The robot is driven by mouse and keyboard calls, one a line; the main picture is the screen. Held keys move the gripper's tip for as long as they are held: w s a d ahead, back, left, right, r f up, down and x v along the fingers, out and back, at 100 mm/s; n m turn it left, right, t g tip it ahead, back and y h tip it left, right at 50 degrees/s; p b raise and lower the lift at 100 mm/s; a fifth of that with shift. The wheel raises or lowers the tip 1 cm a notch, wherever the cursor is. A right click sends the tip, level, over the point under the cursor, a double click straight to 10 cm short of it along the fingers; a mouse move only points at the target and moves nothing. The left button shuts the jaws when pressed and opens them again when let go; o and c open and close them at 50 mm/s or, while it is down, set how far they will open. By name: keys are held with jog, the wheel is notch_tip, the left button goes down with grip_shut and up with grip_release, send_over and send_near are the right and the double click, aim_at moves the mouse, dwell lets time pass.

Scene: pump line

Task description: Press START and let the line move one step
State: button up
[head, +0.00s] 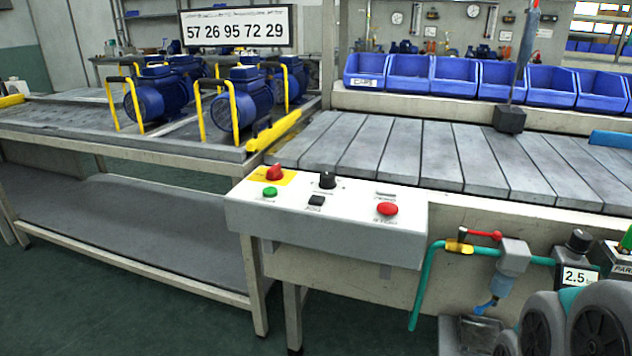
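A white control box (325,222) stands at the front edge of the line. On its top are a green button (270,191), a red mushroom knob (275,173) on a yellow plate, a black rotary knob (327,180), a black square button (316,200) and a red button (387,209). Their labels are too small to read, so I cannot tell START by its lettering. The line (440,155) is a grey slatted conveyor behind the box; the slats in view are bare. My gripper is out of view; grey rounded links at lower right look like my arm.
Several blue pumps (241,98) with yellow handles stand on the table (180,144) at left. Blue bins (409,73) line the conveyor's back. A dark block (509,118) hangs over the slats. A teal hose (425,285) and valve are right of the box.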

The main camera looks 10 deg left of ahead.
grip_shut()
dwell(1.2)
